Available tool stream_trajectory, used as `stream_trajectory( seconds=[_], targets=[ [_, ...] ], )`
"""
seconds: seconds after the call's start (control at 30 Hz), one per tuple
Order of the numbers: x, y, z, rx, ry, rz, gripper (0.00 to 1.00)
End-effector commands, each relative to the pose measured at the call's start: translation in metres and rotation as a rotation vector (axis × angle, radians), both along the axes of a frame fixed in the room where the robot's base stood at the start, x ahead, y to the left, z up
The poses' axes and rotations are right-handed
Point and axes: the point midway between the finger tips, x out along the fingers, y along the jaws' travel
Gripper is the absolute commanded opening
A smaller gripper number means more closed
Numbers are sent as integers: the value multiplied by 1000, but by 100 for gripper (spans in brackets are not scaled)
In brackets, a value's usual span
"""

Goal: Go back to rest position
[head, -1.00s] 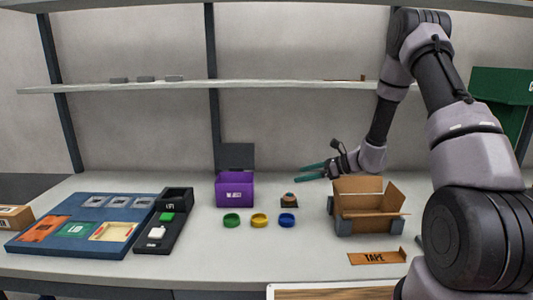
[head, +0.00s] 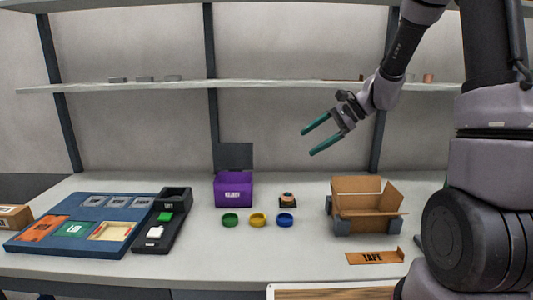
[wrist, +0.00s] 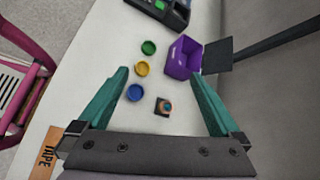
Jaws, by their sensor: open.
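My gripper (head: 318,139) has green fingers spread apart with nothing between them. In the head view it hangs in the air above the back of the table, up and right of the purple box (head: 233,190) and above the open cardboard box (head: 366,205). In the wrist view the gripper (wrist: 160,88) looks down on the table from above. A small copper-coloured coil on a dark base (head: 287,199) stands on the table; it also shows between the fingers, far below, in the wrist view (wrist: 163,106).
Green (head: 230,219), yellow (head: 258,220) and blue (head: 285,220) round dishes sit in a row. A blue board (head: 75,245) and a black tray (head: 160,235) lie at the left. A TAPE-marked piece (head: 374,257) lies at the front. A shelf (head: 280,87) runs behind.

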Motion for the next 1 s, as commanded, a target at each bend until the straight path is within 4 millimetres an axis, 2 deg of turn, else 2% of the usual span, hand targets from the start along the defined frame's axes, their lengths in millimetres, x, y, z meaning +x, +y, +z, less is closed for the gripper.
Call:
stream_trajectory(
  seconds=[0.03, 0.2, 0.4, 0.6, 0.8, 1.0],
  targets=[
    [-15, -3, 19, -49, -57, 41, 99],
    [-65, -18, 61, -236, -230, 177, 99],
    [-121, -44, 99, -466, -436, 306, 99],
    [-171, -75, 128, -705, -637, 400, 99],
    [-204, -100, 144, -883, -776, 450, 99],
    [-214, -108, 149, -947, -821, 466, 99]
  ],
)
